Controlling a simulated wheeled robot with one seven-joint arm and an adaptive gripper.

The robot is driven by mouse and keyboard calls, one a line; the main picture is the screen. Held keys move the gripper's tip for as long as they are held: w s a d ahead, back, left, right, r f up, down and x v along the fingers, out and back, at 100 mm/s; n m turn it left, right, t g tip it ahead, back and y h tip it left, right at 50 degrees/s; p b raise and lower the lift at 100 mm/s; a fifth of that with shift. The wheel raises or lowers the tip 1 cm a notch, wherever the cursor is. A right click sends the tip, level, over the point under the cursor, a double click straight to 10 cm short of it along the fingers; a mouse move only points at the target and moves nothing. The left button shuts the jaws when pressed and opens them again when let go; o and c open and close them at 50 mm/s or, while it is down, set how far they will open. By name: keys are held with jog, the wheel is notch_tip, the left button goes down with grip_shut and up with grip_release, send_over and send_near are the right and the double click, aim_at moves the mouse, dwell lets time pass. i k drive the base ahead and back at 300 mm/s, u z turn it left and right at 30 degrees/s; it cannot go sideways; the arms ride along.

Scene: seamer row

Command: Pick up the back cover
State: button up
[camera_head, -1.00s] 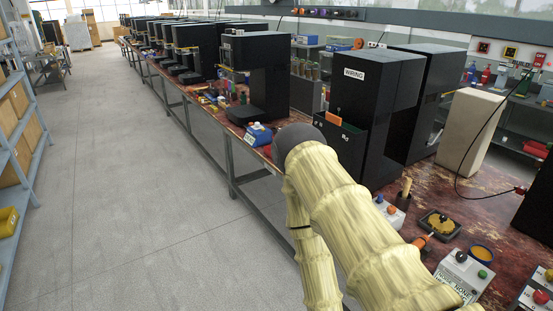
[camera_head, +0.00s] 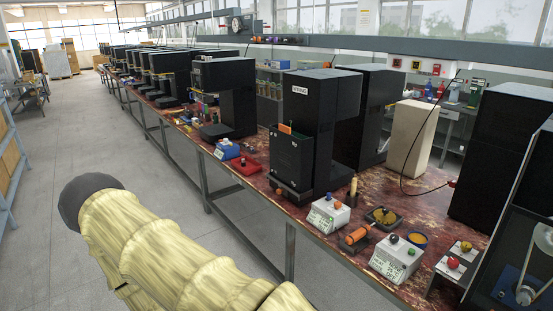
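I cannot tell for sure which thing is the back cover. Tall black machine housings (camera_head: 312,118) stand along the bench, one with a white "WIRING" label. My arm, in a yellowish sleeve with a dark rounded end, crosses the lower left over the floor, apart from the bench. My gripper is out of view.
The long worn red bench (camera_head: 345,243) carries several grey control boxes (camera_head: 328,214), an orange-handled tool (camera_head: 355,236), a dark tray (camera_head: 383,217) and a red tray (camera_head: 245,165). A black cable (camera_head: 405,160) hangs at the right. The grey floor aisle (camera_head: 60,150) at left is clear.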

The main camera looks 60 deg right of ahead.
aim_at(291, 165)
jog(key=i, duration=1.5)
jog(key=z, duration=0.95)
jog(key=i, duration=1)
jog(key=z, duration=1.1)
